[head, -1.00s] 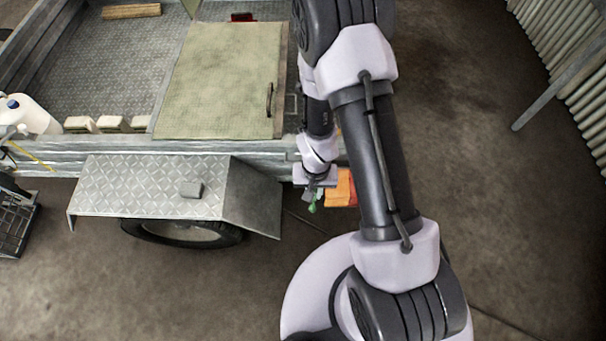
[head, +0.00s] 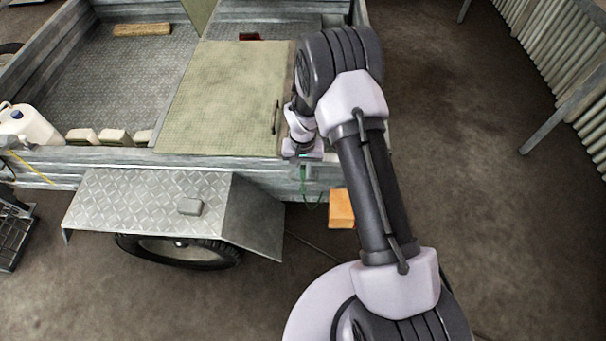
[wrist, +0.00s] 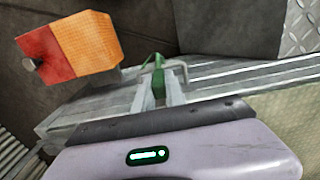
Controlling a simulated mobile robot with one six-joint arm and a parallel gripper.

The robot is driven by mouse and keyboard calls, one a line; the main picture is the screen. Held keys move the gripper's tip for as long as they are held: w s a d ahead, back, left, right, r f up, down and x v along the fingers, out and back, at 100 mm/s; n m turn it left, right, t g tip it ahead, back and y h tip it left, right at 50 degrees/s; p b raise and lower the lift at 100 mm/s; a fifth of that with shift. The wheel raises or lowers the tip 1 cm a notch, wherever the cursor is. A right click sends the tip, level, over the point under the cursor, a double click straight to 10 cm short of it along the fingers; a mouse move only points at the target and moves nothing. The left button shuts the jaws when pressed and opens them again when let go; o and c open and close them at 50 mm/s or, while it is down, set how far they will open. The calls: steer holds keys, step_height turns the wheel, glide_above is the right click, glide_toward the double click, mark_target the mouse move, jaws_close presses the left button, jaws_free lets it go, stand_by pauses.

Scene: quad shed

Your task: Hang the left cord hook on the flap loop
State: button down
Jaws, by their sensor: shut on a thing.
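My gripper (wrist: 158,92) is shut on a green cord hook (wrist: 158,72), which shows between the two fingers in the wrist view. In the head view my gripper (head: 303,160) is at the trailer's side wall, near the flap's right front corner. A thin green cord (head: 312,203) hangs below it in a loose curve. The greenish flap (head: 215,95) lies flat over part of the trailer bed. A dark loop-like handle (head: 275,117) is near its right edge, a little left of my gripper. The hook's tip is too small to make out.
An orange lamp (head: 341,208) is right of the cord; it also shows in the wrist view (wrist: 85,48). A tread-plate fender (head: 140,200) with a small grey block (head: 190,206) is left. A white jug (head: 30,125) stands far left. Floor to the right is clear.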

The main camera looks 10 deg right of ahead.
steer(key=shift+f, duration=0.95)
steer(key=c, duration=1.4)
jaws_free()
steer(key=shift+r, duration=0.1)
